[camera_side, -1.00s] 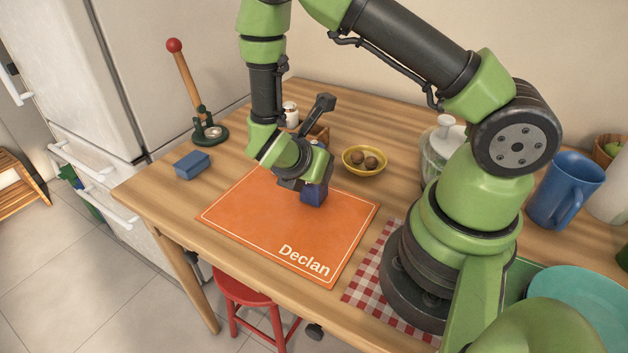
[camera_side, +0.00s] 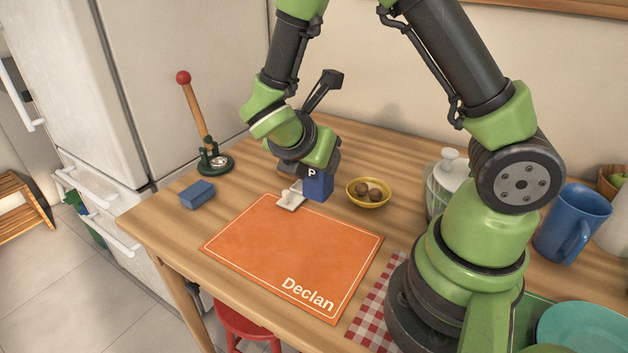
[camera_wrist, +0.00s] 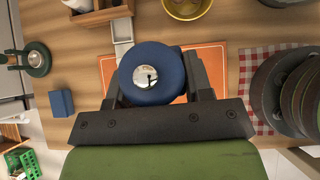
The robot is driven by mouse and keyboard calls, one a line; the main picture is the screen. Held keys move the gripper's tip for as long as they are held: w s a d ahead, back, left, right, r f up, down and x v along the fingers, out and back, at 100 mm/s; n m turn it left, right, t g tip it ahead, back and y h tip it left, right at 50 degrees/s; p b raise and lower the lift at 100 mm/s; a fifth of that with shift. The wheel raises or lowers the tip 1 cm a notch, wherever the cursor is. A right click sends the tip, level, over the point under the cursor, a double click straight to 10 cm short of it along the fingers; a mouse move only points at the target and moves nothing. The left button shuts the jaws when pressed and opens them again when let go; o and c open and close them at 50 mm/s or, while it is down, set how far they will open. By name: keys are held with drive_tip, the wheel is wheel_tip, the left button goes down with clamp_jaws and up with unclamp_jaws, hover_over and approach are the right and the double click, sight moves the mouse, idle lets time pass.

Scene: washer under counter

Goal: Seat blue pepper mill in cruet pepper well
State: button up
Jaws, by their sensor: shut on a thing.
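The blue pepper mill (camera_side: 318,187) is held upright in my gripper (camera_side: 318,172), marked with a white letter P. In the wrist view, my gripper (camera_wrist: 156,84) has one finger on each side of the mill's round blue top (camera_wrist: 160,62), which has a silver knob. In the side view, the mill stands out beyond the far edge of the orange mat; its height over the table is unclear. A wooden cruet tray (camera_wrist: 108,14) with a white item in it shows at the wrist view's top left, apart from the mill.
A small pale dish (camera_side: 291,197) lies at the orange mat's (camera_side: 290,255) far edge, close to the mill. A yellow bowl (camera_side: 369,194) with brown items stands to the right. A blue block (camera_side: 197,195) and a red-knobbed stand (camera_side: 214,161) are to the left.

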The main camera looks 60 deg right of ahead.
drive_tip(key=w+a+r+n+t+y, duration=0.3)
drive_tip(key=r+n+t, duration=0.1)
drive_tip(key=r+n, duration=0.25)
drive_tip(key=w+a+r+n+t+y, duration=0.2)
drive_tip(key=w+r+n+t+y, duration=0.15)
drive_tip(key=r+n, duration=0.35)
drive_tip(key=w+d+f+n+y, duration=0.1)
drive_tip(key=d+f, duration=0.2)
drive_tip(key=d, duration=0.4)
drive_tip(key=w+d+f+n+t+y, duration=0.1)
drive_tip(key=d+f+n, duration=0.1)
drive_tip(key=d+f, duration=0.35)
drive_tip(key=d+f+n+y, duration=0.1)
drive_tip(key=d+f, duration=0.1)
drive_tip(key=d, duration=0.6)
drive_tip(key=shift+h, duration=0.25)
drive_tip(key=shift+w+d+f, duration=0.1)
drive_tip(key=shift+w+f, duration=0.05)
drive_tip(key=shift+f, duration=4.5)
drive_tip(key=shift+f, duration=0.15)
